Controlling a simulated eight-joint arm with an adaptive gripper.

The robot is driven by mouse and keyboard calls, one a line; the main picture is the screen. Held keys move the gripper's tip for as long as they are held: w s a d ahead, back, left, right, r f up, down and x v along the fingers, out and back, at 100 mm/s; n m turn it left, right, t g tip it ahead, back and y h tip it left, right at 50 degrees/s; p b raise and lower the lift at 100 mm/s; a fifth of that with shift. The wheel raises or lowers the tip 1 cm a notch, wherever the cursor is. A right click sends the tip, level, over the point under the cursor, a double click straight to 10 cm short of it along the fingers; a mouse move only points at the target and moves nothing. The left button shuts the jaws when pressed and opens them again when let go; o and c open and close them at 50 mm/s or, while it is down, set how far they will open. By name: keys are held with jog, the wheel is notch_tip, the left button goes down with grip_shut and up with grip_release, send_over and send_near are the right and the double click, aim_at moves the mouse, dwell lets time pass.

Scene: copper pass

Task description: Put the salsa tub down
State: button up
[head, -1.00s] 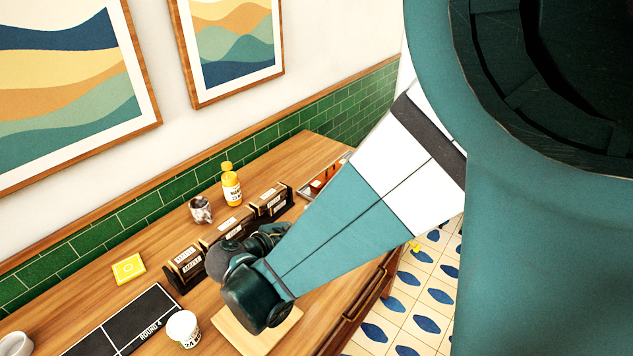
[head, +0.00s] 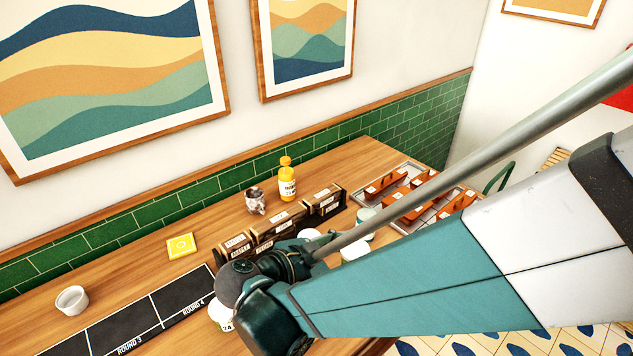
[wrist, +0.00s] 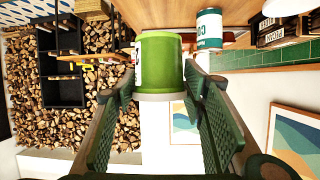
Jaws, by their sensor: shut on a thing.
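The salsa tub, a green tub (wrist: 160,62) with a pale grey-white rim, is between the fingers of my gripper (wrist: 155,90) in the wrist view. My gripper is shut on it, with a finger on each side. A bit of label shows on the tub's left edge. Part of the wooden counter shows at the top of that view, and the tub appears apart from it. In the head view my dark wrist covers the fingers, and I cannot make out the held tub for sure.
A white-and-green can (wrist: 209,30) stands near the tub in the wrist view.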

jog(key=s+a+r+n+t+y+b, duration=0.1)
jog(key=s+a+n+t+y+b, duration=0.1)
jog(key=s+a, duration=0.8)
jog(key=shift+s+r+n+t+y+b, duration=0.2)
jog(key=shift+r+n+t+y+b, duration=0.15)
jog(key=shift+n+y, duration=0.4)
jog(key=shift+a+f+b, duration=0.1)
jog(key=shift+f+b, duration=0.9)
jog(key=shift+f, duration=1.9)
jog(key=shift+f, duration=0.1)
jog(key=shift+f+b, duration=0.8)
jog(key=shift+f, duration=1.15)
jog(key=shift+f, duration=0.15)
